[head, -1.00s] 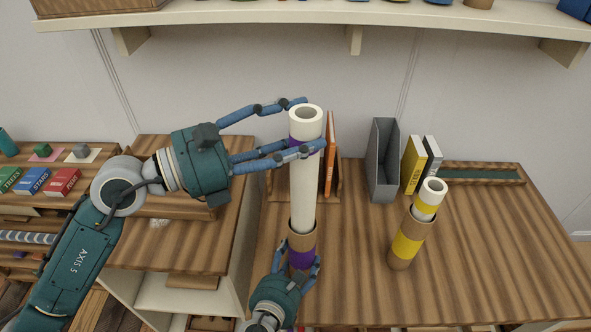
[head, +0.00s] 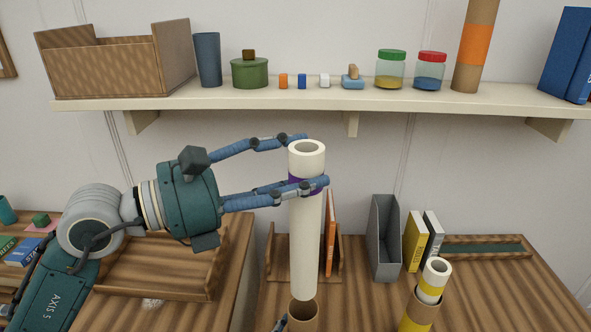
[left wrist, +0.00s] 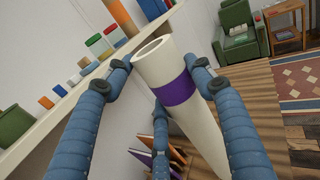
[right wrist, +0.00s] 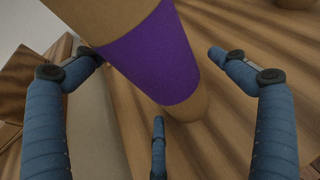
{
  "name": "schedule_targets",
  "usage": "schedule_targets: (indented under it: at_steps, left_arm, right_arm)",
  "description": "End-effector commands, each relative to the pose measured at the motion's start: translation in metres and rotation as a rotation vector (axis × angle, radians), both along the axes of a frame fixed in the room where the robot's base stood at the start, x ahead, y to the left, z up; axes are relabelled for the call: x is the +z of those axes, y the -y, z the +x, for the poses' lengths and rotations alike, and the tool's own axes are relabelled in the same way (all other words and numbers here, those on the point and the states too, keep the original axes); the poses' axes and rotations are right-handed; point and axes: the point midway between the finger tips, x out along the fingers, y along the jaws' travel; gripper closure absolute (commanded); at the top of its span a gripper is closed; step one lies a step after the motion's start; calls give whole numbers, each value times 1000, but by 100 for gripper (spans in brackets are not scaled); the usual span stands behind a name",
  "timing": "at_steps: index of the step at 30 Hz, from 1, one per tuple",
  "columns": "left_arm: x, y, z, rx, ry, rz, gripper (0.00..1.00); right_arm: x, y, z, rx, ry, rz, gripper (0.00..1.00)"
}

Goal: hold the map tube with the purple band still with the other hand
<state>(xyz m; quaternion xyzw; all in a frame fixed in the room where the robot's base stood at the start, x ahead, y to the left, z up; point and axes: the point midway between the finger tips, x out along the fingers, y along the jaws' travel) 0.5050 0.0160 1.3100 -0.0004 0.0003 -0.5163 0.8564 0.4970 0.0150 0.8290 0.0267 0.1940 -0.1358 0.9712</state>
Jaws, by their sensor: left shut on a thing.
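The cardboard map tube with the purple band (right wrist: 150,62) stands upright; only its open top (head: 303,314) shows in the head view. My right gripper (right wrist: 153,56) has its fingers spread around the tube at the band, with a visible gap on the right side. In the head view only a bit of it shows at the bottom edge. My left gripper (head: 314,162) is shut on a white rolled map (head: 305,235) with a purple stripe, which also shows in the left wrist view (left wrist: 160,68). The roll is upright, its lower end right above the tube's mouth.
A second tube with a yellow band (head: 418,315) holds a white roll (head: 434,278) at the right. A grey file holder (head: 385,240) and books (head: 415,240) stand behind. A loaded shelf (head: 230,97) runs above the left gripper.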

Motion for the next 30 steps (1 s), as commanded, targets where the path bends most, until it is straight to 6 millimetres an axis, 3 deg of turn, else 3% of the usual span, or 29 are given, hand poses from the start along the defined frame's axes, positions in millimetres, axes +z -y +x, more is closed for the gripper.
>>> schedule_targets:
  at_steps: [9,21,30]
  left_arm:
    - [4,0,0,0,0,-1,81]
    - [46,0,0,0,0,-1,81]
    - [48,0,0,0,0,-1,81]
  right_arm:
    - [3,-1,-3,0,-1,-1,1]
    - [26,-15,-53,1,-2,0,1]
    - [27,-18,-63,0,1,0,1]
